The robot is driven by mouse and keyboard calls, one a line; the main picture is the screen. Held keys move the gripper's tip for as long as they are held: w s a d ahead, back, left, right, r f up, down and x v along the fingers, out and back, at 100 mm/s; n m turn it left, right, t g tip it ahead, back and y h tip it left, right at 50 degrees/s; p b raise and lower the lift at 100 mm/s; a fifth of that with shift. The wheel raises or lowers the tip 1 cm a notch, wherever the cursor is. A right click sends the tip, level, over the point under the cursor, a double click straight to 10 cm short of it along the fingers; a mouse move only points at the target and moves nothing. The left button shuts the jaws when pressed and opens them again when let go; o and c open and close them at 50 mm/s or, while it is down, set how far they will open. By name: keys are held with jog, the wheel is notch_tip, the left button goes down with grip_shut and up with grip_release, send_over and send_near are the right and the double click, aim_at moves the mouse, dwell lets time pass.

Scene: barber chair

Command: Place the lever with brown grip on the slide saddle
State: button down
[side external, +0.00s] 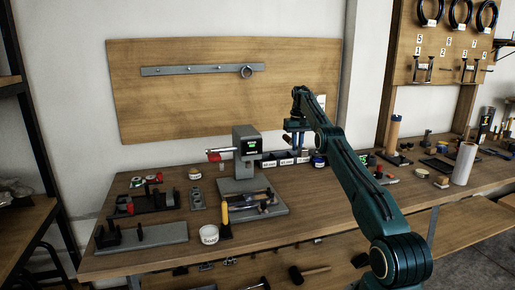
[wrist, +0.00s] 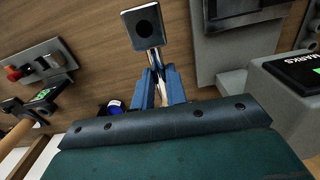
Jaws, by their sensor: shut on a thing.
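My gripper (wrist: 160,72) is shut on a grey metal piece (wrist: 144,42) with a square end and a dark round centre; its narrow stem runs between the blue fingers. This may be the lever; its brown grip cannot be made out clearly. In the side external view my gripper (side external: 294,139) hangs above the back of the bench, right of the grey upright machine (side external: 247,143). The held piece is too small to tell there. I cannot tell for certain which part is the slide saddle; a grey base with dark upright parts (side external: 142,237) stands at the front left.
The wooden bench (side external: 290,232) has clear room at its front middle. Small labelled bins (side external: 286,161) stand below my gripper. A white cylinder (side external: 464,163) stands at right.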

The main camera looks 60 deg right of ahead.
jog(key=w+a+r+m, duration=0.2)
jog(key=w+a+m, duration=0.4)
jog(key=a+m, duration=0.2)
jog(key=w+a+r+m, duration=0.2)
jog(key=w+a+m, duration=0.5)
jog(key=a+m, duration=0.2)
jog(key=shift+a+r+m, duration=0.3)
jog(key=shift+a+r, duration=0.05)
dwell(0.5)
jog(key=shift+w, duration=0.1)
jog(key=shift+f, duration=0.15)
send_over(248, 198)
notch_tip(248, 198, down, 16)
jog(key=shift+a+r, duration=0.15)
jog(key=shift+r, duration=0.1)
dwell(0.4)
jog(key=shift+f, duration=2.15)
